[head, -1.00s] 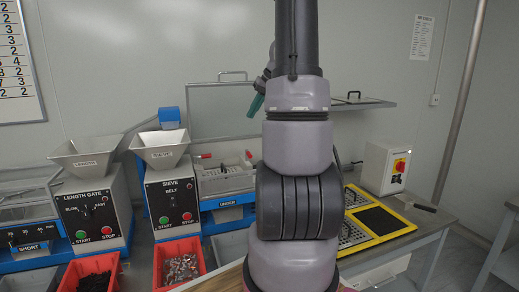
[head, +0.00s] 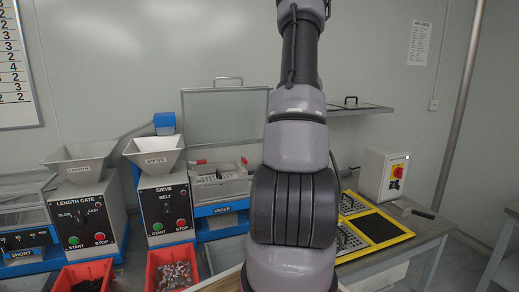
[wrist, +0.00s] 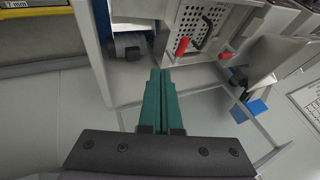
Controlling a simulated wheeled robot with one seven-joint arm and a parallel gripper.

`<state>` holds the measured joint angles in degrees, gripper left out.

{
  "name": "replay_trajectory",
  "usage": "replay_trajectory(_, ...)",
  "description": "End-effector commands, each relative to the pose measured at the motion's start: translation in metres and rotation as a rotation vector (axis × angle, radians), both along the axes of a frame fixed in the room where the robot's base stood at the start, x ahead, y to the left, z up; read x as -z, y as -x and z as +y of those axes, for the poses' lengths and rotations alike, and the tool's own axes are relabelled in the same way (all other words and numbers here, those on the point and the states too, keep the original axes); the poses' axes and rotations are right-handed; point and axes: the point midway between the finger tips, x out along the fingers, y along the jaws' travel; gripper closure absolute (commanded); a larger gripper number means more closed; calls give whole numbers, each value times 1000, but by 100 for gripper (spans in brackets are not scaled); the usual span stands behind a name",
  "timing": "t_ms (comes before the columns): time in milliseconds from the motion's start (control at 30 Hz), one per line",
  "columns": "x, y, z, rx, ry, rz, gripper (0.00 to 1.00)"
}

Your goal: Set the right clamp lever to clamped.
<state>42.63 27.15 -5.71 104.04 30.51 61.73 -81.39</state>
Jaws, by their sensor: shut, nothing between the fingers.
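The right clamp lever has a red handle (head: 244,160) and shows just left of my arm in the head view. In the wrist view, which looks turned about, I take the red handle (wrist: 182,46) nearest my fingers to be the same lever. The left lever's red handle (head: 201,161) also shows in the wrist view (wrist: 225,56). Both sit by a perforated sieve tray (wrist: 204,25). My gripper (wrist: 160,73) has green fingers, shut and empty, apart from the levers. My arm hides it in the head view.
A clear raised lid (head: 226,116) stands behind the sieve tray. The sieve hopper (head: 155,150) and its control box (head: 166,207) stand to the left. A yellow-framed tray (head: 383,246) and a white switch box (head: 384,174) are to the right.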

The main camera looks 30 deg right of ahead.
Motion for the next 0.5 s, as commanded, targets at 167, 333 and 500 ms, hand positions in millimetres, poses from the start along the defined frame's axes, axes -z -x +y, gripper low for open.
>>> replay_trajectory(167, 23, -12, 8, -2, -2, 3, 100)
replay_trajectory(333, 53, -29, 19, -2, -3, 3, 100)
replay_trajectory(500, 82, -46, 30, -1, -2, 3, 100)
